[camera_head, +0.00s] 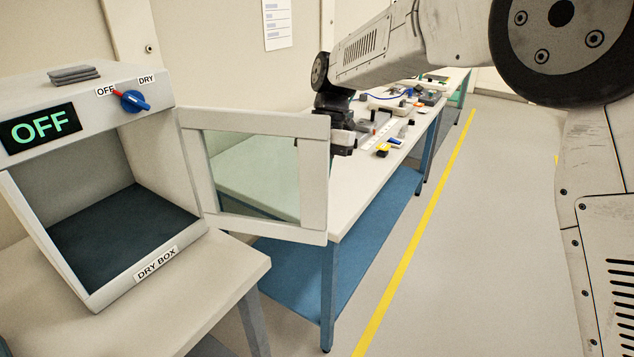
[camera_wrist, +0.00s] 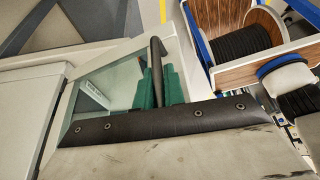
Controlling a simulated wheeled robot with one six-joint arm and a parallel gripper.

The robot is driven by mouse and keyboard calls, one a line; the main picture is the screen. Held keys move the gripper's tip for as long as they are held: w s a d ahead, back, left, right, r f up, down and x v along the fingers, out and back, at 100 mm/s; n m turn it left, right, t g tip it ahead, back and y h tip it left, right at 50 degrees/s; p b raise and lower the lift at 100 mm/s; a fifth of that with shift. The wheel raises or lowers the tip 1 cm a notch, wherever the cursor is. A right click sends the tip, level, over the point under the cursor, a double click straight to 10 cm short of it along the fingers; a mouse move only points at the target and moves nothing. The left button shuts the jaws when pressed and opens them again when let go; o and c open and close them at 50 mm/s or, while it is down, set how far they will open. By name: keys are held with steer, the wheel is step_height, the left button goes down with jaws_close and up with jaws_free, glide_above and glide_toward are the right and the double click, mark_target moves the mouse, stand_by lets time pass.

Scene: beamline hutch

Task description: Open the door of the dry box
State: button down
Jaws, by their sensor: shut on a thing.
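The dry box (camera_head: 150,88) stands at the left with its front open and a dark, empty floor inside. Its door (camera_head: 312,185), a pale frame around a clear pane, is swung wide out to the right of the opening. My gripper (camera_head: 341,140) is at the door's far edge, partly hidden behind the frame. In the wrist view, the door's pane (camera_wrist: 112,92) lies close, and my gripper's green fingers (camera_wrist: 160,86) are shut on a dark bar-shaped handle (camera_wrist: 155,52). The handle is hidden in the head view.
A workbench (camera_head: 345,190) with small tools and parts runs behind the door. The box rests on a pale table (camera_head: 225,270). The floor right of the yellow line (camera_head: 410,240) is clear. Black spools (camera_wrist: 243,42) show in the wrist view.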

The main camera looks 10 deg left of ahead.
steer(key=shift+w+d, duration=0.1)
steer(key=shift+d, duration=0.05)
steer(key=c, duration=1.5)
jaws_free()
steer(key=shift+d, duration=0.2)
steer(key=shift+a, duration=0.2)
steer(key=shift+w+r, duration=0.15)
steer(key=shift+r, duration=0.15)
steer(key=v, duration=0.7)
